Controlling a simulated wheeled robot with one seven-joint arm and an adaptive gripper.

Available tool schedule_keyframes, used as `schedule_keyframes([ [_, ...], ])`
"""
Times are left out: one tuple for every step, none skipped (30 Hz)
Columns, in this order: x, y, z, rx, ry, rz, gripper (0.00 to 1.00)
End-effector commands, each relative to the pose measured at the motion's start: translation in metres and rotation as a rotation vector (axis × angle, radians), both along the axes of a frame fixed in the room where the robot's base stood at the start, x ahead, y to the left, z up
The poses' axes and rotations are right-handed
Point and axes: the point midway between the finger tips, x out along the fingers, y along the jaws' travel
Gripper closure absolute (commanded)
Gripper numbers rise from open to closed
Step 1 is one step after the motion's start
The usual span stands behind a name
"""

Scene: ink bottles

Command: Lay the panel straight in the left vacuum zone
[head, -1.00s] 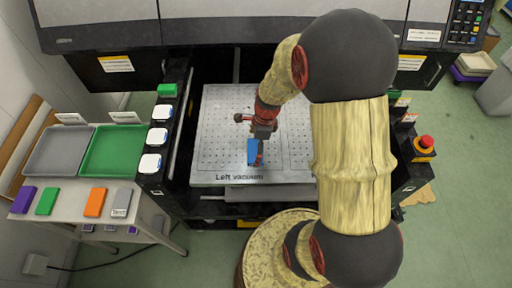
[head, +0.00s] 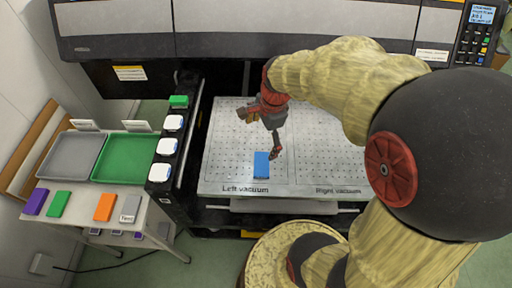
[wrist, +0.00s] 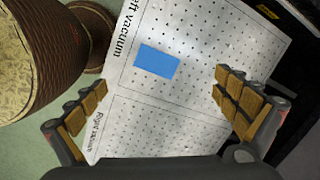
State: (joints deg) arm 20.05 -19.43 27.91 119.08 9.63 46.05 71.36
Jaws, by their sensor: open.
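A blue panel (head: 262,165) lies on the perforated vacuum bed (head: 225,140), near its front edge. It is in the part marked "Left vacuum", just above the right end of that lettering, with its long side running front to back. The wrist view shows the blue panel (wrist: 157,61) flat and whole, roughly square to the bed's edge. My gripper (head: 275,152) is above the bed by the panel. In the wrist view my gripper (wrist: 150,110) has its fingers wide apart with nothing between them, and the panel appears farther off beyond them.
A side table at left holds a grey tray (head: 75,155), a green tray (head: 124,158) and purple, green, orange and grey blocks in front. White-topped buttons (head: 164,147) line the machine's left side. The printer body (head: 260,30) spans the back. The bed around the panel is clear.

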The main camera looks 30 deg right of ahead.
Motion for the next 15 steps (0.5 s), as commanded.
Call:
schedule_keyframes([
  [-0.005, 0.015, 0.025, -0.048, -0.051, 0.163, 0.0],
  [-0.01, 0.024, 0.037, -0.076, -0.074, 0.267, 0.0],
  [-0.017, 0.034, 0.053, -0.117, -0.106, 0.405, 0.0],
  [-0.023, 0.041, 0.063, -0.149, -0.128, 0.506, 0.0],
  [-0.029, 0.049, 0.073, -0.182, -0.149, 0.608, 0.0],
  [-0.037, 0.058, 0.086, -0.228, -0.177, 0.743, 0.0],
  [-0.044, 0.064, 0.095, -0.263, -0.197, 0.84, 0.0],
  [-0.051, 0.07, 0.103, -0.298, -0.215, 0.934, 0.0],
  [-0.06, 0.077, 0.112, -0.345, -0.236, 1.053, 0.0],
  [-0.067, 0.081, 0.118, -0.378, -0.251, 1.136, 0.0],
  [-0.073, 0.085, 0.123, -0.41, -0.264, 1.212, 0.0],
  [-0.081, 0.09, 0.128, -0.45, -0.278, 1.303, 0.0],
  [-0.086, 0.092, 0.132, -0.478, -0.286, 1.365, 0.0],
  [-0.09, 0.095, 0.135, -0.501, -0.294, 1.419, 0.0],
  [-0.095, 0.097, 0.138, -0.53, -0.303, 1.479, 0.0],
])
